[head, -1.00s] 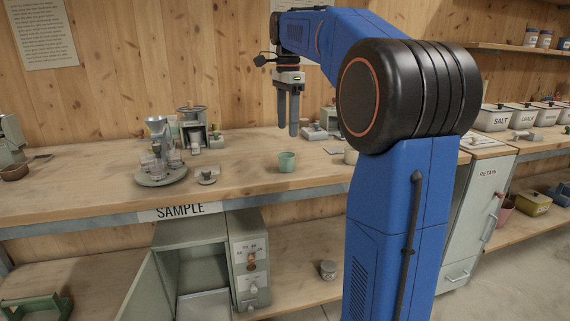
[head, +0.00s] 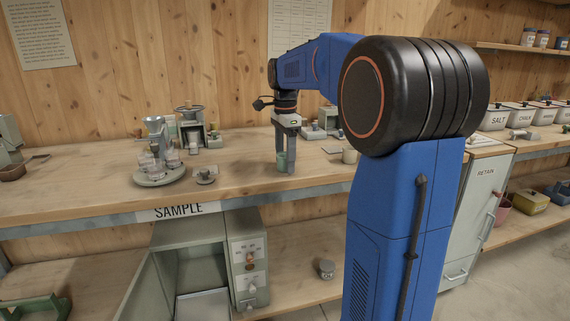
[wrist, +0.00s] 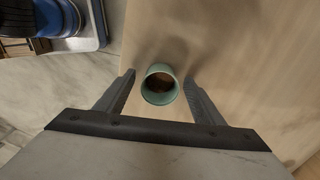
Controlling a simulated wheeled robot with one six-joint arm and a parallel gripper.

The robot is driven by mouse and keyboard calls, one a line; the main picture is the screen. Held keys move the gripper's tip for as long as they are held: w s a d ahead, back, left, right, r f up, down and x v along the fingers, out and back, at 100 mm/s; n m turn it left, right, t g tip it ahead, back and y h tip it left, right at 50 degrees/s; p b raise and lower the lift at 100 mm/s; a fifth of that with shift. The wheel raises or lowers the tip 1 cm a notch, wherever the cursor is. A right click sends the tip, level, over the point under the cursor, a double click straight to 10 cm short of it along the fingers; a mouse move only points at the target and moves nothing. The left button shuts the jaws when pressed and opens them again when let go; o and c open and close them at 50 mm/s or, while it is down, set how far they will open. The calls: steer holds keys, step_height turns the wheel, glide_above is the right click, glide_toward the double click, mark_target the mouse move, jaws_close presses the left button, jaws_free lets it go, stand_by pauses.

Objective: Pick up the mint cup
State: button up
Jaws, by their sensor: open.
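The mint cup (wrist: 160,85) stands upright on the wooden bench, and its open mouth shows something brown inside. My gripper (wrist: 160,86) is open, with one finger on each side of the cup and a small gap to each visible in the wrist view. In the head view my gripper (head: 286,168) is lowered to the bench, and its fingers partly hide the mint cup (head: 281,160).
A round stand (head: 160,177) with a funnel and small cups is left on the bench, with a small metal item (head: 205,176) beside it. The bench (head: 240,180) front is clear.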

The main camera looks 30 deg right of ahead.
steer(key=shift+f, duration=0.15)
steer(key=c, duration=1.1)
